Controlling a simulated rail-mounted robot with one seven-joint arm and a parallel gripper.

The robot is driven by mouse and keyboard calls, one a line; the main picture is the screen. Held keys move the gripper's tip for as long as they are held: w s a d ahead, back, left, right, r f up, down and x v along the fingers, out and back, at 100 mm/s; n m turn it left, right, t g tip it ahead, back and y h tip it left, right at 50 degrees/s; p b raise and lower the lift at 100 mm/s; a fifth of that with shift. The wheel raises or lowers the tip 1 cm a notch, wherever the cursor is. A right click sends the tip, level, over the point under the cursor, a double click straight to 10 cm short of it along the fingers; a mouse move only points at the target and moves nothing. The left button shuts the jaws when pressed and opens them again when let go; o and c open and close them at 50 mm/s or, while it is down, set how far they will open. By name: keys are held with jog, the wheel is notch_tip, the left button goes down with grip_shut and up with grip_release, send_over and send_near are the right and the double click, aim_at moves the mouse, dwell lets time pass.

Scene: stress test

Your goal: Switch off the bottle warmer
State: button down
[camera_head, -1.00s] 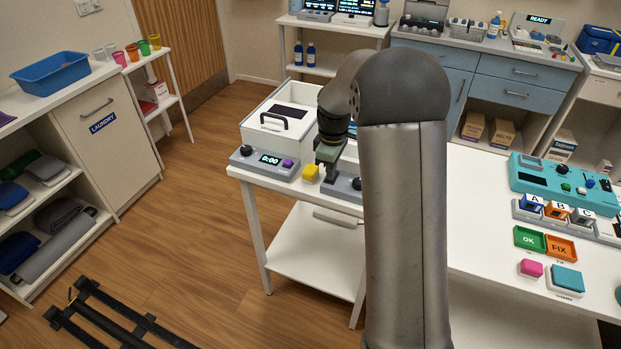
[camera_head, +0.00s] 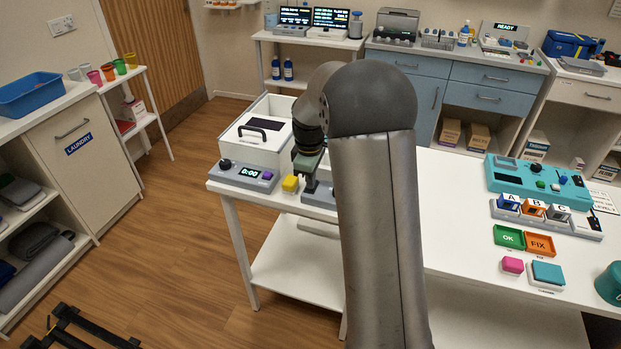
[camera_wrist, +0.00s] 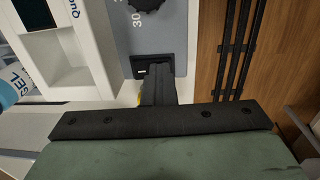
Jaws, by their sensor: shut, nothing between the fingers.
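A grey control panel (camera_wrist: 172,35) fills the top middle of the wrist view. It carries a black dial (camera_wrist: 147,4) with printed numbers and a black rocker switch (camera_wrist: 138,67). I cannot read a label naming it the bottle warmer. My gripper (camera_wrist: 155,72) is shut and empty, its fingertips at the switch and hiding part of it. Whether they touch it I cannot tell. In the head view my gripper (camera_head: 309,187) points down over the front of a grey unit (camera_head: 319,198), mostly hidden behind my arm.
Further left is a grey panel reading 0:00 (camera_head: 232,177), in front of a white box with a black handle (camera_head: 262,150). A teal device (camera_head: 530,180) and coloured blocks stand to the right.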

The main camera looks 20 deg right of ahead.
jog(key=shift+w+d+r+p, duration=0.1)
jog(key=shift+w+r+p, duration=0.1)
jog(key=shift+p, duration=0.15)
notch_tip(320, 180, up, 14)
jog(key=s+a, duration=0.1)
jog(key=s, duration=0.1)
jog(key=s+a+f+m, duration=0.2)
jog(key=s+a+m, duration=0.1)
jog(key=s, duration=0.6)
jog(key=s+a+f+m, duration=0.3)
jog(key=s, duration=0.7)
jog(key=s+a+f+m, duration=0.2)
jog(key=s+a+m, duration=0.1)
jog(key=s, duration=0.7)
jog(key=shift+f+m+y+p, duration=0.3)
jog(key=shift+m+p, duration=0.1)
jog(key=shift+p, duration=0.05)
